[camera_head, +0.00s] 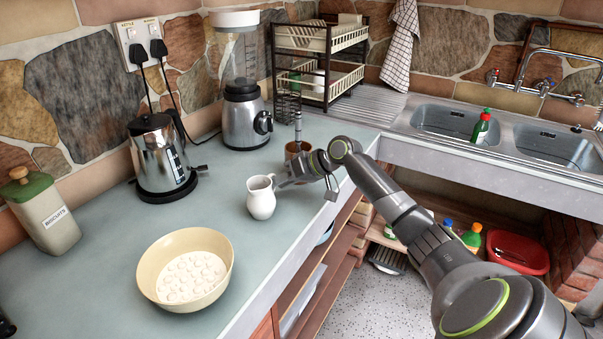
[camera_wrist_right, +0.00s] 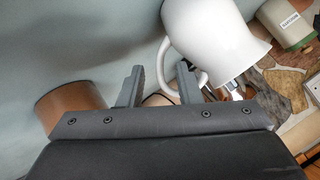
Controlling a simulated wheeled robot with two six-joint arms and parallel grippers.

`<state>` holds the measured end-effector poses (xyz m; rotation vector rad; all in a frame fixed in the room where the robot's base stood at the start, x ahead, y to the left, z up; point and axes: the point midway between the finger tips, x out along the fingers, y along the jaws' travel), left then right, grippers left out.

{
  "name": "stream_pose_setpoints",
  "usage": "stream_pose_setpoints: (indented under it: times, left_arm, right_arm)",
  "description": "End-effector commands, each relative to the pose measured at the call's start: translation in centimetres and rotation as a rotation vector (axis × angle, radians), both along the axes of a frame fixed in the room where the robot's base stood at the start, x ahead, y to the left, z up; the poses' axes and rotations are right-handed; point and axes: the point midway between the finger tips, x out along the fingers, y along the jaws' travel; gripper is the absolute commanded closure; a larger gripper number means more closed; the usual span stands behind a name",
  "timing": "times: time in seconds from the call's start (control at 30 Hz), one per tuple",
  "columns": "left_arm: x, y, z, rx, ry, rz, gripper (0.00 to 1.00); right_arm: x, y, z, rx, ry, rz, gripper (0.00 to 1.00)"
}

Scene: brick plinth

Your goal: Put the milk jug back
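The milk jug (camera_head: 261,198) is white and stands upright on the pale blue-green worktop, near its front edge. Its handle points right, toward my right gripper (camera_head: 284,180). In the right wrist view the white jug (camera_wrist_right: 215,45) fills the top right, and its looped handle reaches down between the two fingers of my right gripper (camera_wrist_right: 160,78). The fingers are apart, with a gap around the handle; I cannot tell whether either touches it. My left gripper does not show.
A brown mug (camera_head: 293,149) stands just behind the gripper. A cream bowl (camera_head: 160,247), kettle (camera_head: 159,160), blender (camera_head: 243,113) and biscuit jar (camera_head: 45,212) stand on the worktop. A dish rack (camera_head: 305,38) is at the back. Bare worktop lies between kettle and jug.

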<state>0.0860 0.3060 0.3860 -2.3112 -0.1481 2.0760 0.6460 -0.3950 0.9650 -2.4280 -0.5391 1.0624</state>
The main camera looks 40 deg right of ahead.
Motion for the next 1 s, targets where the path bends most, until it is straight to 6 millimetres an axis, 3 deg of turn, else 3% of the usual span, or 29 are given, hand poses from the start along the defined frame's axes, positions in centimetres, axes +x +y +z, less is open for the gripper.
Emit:
stream_pose_setpoints:
  times: [0.5,1.0]
  left_arm:
    - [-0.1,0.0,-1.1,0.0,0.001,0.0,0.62]
    - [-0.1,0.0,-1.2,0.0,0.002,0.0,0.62]
  right_arm:
    - [-5.5,-4.4,4.9,-0.004,0.002,-0.001,0.69]
    - [-6.3,-5.0,5.8,0.0,0.002,0.0,0.69]
